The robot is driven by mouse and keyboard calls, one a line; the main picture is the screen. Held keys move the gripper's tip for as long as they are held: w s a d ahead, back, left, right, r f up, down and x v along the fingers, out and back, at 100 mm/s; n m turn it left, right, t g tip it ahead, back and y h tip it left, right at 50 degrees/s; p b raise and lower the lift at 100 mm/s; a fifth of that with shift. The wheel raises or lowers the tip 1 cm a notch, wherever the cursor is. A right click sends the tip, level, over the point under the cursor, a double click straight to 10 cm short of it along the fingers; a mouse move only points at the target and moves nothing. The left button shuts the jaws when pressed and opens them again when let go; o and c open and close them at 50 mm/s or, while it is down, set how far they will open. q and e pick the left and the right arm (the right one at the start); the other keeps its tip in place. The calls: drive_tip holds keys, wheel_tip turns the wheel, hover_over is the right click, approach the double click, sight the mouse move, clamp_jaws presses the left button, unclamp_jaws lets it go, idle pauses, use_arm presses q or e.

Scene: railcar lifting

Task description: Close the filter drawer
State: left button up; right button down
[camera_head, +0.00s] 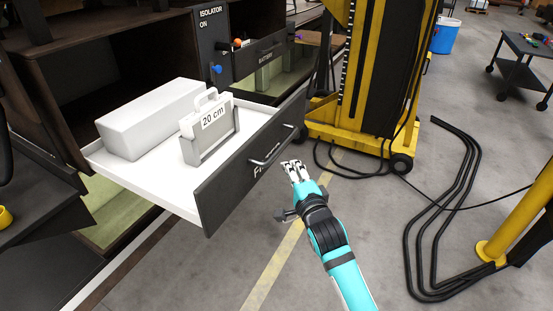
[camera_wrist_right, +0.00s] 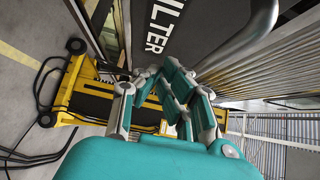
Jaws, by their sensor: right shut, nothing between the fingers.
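The filter drawer (camera_head: 222,187) is pulled well out of the dark cabinet in the head view. It has a dark front, a white inside and a silver handle (camera_head: 262,159). My right gripper (camera_head: 292,165) is shut and empty, just outside the drawer front near the handle; I cannot tell whether it touches. In the right wrist view the lettered drawer front (camera_wrist_right: 205,25) is close beyond the fingers (camera_wrist_right: 176,88), with the handle (camera_wrist_right: 252,38) at upper right. The lettering is partly covered in the head view. My left gripper is not in view.
A white box (camera_head: 150,118) and a grey holder with a "20 cm" block (camera_head: 210,125) stand in the drawer. A yellow-black lifting machine (camera_head: 370,90) stands behind right. Black cables (camera_head: 455,200) lie on the floor near a yellow post (camera_head: 520,215). Floor right of my arm is partly clear.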

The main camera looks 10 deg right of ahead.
sight(271, 152)
drive_tip(key=w+a+p, duration=0.1)
drive_tip(key=w+a, duration=0.2)
drive_tip(key=shift+w+a, duration=0.15)
drive_tip(key=shift+a, duration=0.05)
drive_tip(key=shift+w, duration=0.1)
idle(0.3)
